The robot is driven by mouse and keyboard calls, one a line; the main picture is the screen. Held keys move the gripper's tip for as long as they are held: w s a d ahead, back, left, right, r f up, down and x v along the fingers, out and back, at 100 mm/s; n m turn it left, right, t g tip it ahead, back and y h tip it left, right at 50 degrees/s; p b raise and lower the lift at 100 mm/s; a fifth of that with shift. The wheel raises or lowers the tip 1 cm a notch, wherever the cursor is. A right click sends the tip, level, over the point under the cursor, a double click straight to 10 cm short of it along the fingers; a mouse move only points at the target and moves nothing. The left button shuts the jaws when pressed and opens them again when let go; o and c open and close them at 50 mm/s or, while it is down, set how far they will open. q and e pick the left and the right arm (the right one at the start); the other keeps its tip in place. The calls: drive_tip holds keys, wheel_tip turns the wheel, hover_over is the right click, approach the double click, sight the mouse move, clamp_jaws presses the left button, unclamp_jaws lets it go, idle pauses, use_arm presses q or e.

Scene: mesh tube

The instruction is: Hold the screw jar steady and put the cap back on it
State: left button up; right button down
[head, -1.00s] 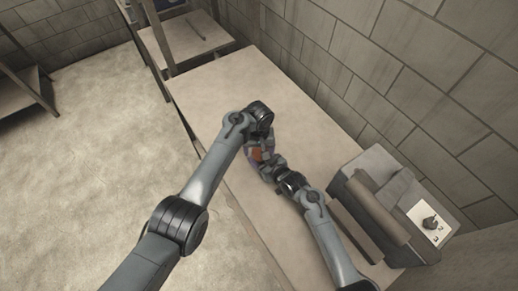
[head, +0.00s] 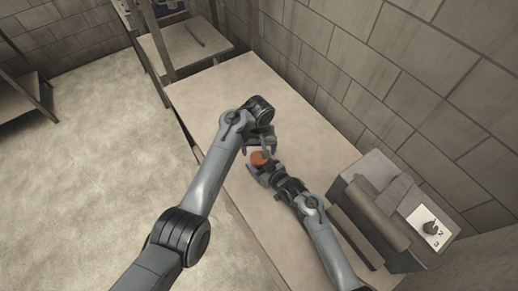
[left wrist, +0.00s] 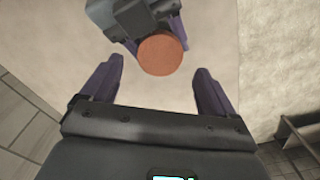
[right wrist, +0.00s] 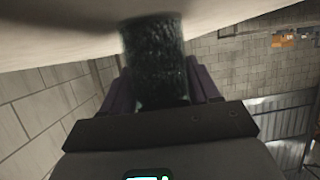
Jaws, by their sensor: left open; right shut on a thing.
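The screw jar (right wrist: 156,62) is dark and speckled, and my right gripper (right wrist: 160,85) is shut around its side. The jar's base appears to meet the pale table top. The round orange cap (head: 259,158) is at the jar's top end, by the right gripper's fingers; it also shows face-on in the left wrist view (left wrist: 160,54). I cannot tell whether it is seated or threaded.
The table (head: 215,85) is bare around the grippers. A grey machine with a roller and a dial (head: 400,210) stands at the table's right end. A block wall (head: 350,60) runs along the far side. Another table (head: 185,42) stands at the upper left.

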sight(259, 157)
use_arm(q)
drive_tip(key=r+n, duration=0.1)
drive_tip(key=n, duration=0.2)
drive_tip(key=shift+r, duration=0.4)
drive_tip(key=r+n, duration=0.1)
drive_tip(key=n, duration=0.2)
drive_tip(key=shift+r, duration=0.35)
drive_tip(key=shift+f, duration=4)
